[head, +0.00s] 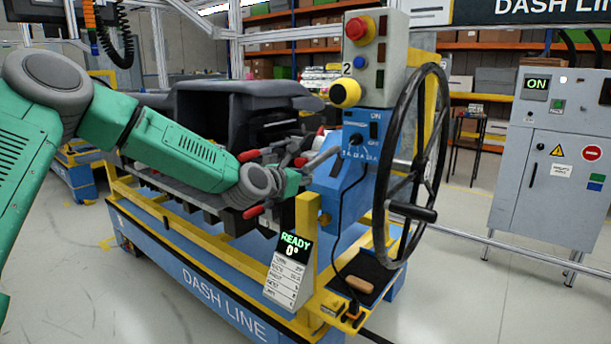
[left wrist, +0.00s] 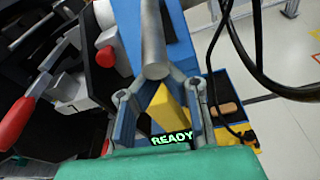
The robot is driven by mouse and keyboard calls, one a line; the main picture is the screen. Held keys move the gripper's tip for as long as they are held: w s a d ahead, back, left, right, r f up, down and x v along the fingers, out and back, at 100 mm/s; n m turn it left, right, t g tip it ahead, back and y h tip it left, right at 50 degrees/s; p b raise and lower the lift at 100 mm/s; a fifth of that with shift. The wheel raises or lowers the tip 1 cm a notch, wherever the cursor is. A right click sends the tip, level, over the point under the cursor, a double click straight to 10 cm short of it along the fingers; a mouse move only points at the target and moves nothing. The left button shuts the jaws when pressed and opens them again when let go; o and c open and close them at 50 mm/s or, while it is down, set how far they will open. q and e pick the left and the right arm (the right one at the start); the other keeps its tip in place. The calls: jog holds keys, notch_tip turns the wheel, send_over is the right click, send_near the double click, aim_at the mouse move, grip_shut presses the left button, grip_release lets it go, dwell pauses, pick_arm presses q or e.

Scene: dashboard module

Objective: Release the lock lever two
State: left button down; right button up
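My left gripper (head: 302,172) reaches the front of the dashboard cart, beside the blue housing (head: 340,185). In the left wrist view its two fingers (left wrist: 158,94) are spread, with nothing clamped between them. A grey bar-shaped lever (head: 324,157) sticks out from the blue housing. Its rounded end (left wrist: 154,68) lies just ahead of and between the fingertips; contact cannot be told. Red-handled levers (head: 254,212) sit left of the gripper, and one shows in the left wrist view (left wrist: 16,122). My right gripper is not in view.
A black handwheel (head: 418,165) stands right of the blue housing. A yellow post (head: 306,225) and READY sign (head: 290,262) stand close below the gripper. A black cable hangs beside the housing.

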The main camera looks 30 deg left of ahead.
pick_arm(q)
jog(key=w+r+g+p, duration=0.1)
jog(key=r+p, duration=0.1)
jog(key=p, duration=0.2)
jog(key=w+r+g+p, duration=0.1)
jog(key=r+p, duration=0.2)
jog(key=p, duration=0.2)
jog(key=w+r+g+p, duration=0.1)
jog(key=w+r+p, duration=0.1)
jog(key=r+p, duration=0.1)
jog(key=shift+d+r+p, duration=0.15)
jog(key=shift+r+p, duration=0.05)
jog(key=shift+p, duration=0.65)
jog(key=shift+w+r+p, duration=0.9)
jog(key=shift+w+r, duration=0.4)
jog(key=shift+r, duration=0.15)
jog(key=shift+w+r, duration=0.1)
jog(key=shift+r, duration=0.05)
jog(key=f+b, duration=0.1)
jog(key=s+f+b, duration=0.1)
jog(key=f, duration=0.1)
jog(key=f+b, duration=0.1)
jog(key=f, duration=0.1)
jog(key=shift+s+a+b, duration=0.15)
jog(key=shift+a+b, duration=0.1)
jog(key=shift+b, duration=0.05)
jog(key=w+r+p+v, duration=0.1)
jog(key=v, duration=0.9)
jog(key=shift+r+g, duration=0.3)
jog(key=shift+r, duration=0.1)
